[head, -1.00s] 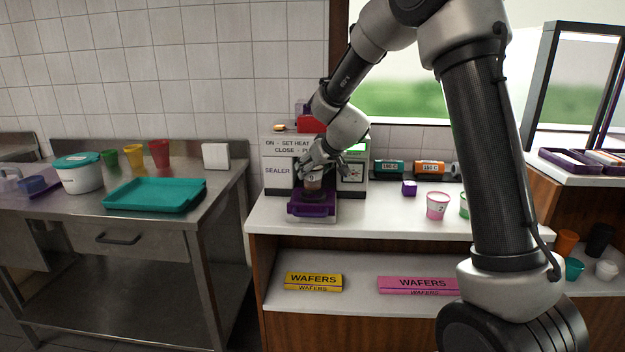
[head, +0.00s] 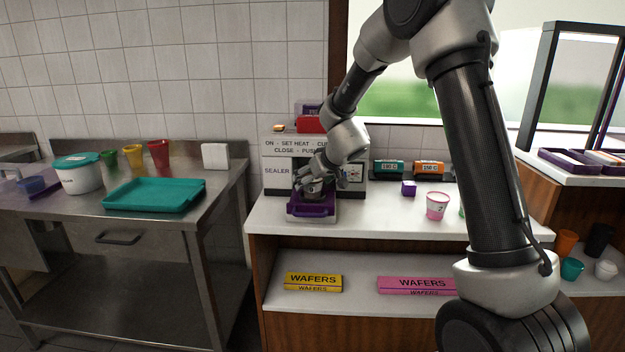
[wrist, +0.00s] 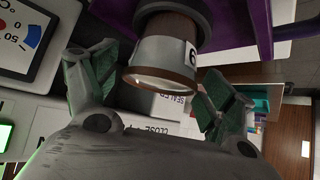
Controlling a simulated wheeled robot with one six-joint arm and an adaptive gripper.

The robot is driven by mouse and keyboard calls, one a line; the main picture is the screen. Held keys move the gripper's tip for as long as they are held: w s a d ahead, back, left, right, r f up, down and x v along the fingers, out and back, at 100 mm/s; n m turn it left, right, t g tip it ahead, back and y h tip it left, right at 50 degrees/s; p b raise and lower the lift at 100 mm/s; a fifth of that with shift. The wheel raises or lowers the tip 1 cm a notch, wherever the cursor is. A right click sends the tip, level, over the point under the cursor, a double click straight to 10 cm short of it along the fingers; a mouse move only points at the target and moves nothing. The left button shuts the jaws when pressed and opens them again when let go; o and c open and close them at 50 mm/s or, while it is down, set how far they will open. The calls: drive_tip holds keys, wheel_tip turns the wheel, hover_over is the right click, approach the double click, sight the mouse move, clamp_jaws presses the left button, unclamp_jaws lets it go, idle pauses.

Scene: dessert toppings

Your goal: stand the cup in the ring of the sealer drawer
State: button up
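The cup (wrist: 165,58) is brown with a pale band bearing a numeral. In the wrist view its rim faces me, and its base end meets the dark ring (wrist: 212,25) on the purple drawer (wrist: 262,22). How deep it sits is hidden. My gripper (wrist: 155,88) is open, one finger on each side of the cup, with gaps showing between fingers and cup. In the head view my gripper (head: 314,187) is low over the drawer (head: 311,210), which is pulled out from the sealer (head: 277,170), and covers most of the cup.
A pink-and-white cup (head: 437,206) and a small purple block (head: 409,188) stand right of the sealer. Orange and teal labelled rolls (head: 429,168) lie behind them. The counter front is clear. A teal tray (head: 155,194) lies on the left steel table.

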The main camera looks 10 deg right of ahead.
drive_tip(key=shift+s+r, duration=0.1)
drive_tip(key=shift+r, duration=0.15)
drive_tip(key=s+d+r+g, duration=0.1)
drive_tip(key=s+d+r, duration=0.1)
drive_tip(key=s+r, duration=0.45)
drive_tip(key=s+d+r, duration=0.3)
drive_tip(key=s, duration=0.7)
drive_tip(key=s+d+r+g, duration=0.15)
drive_tip(key=s+r, duration=0.25)
drive_tip(key=s, duration=0.5)
drive_tip(key=s+d+m+h, duration=0.1)
drive_tip(key=s+d, duration=0.1)
drive_tip(key=s, duration=0.4)
drive_tip(key=s+d+m+g+h, duration=0.1)
drive_tip(key=s+d, duration=0.2)
drive_tip(key=s, duration=0.3)
drive_tip(key=s+d+f+m+g, duration=0.1)
drive_tip(key=s+d, duration=0.2)
drive_tip(key=s, duration=0.3)
drive_tip(key=shift+s+d+h, duration=0.2)
drive_tip(key=shift+h, duration=0.2)
drive_tip(key=shift+f, duration=0.1)
drive_tip(key=shift+c, duration=0.2)
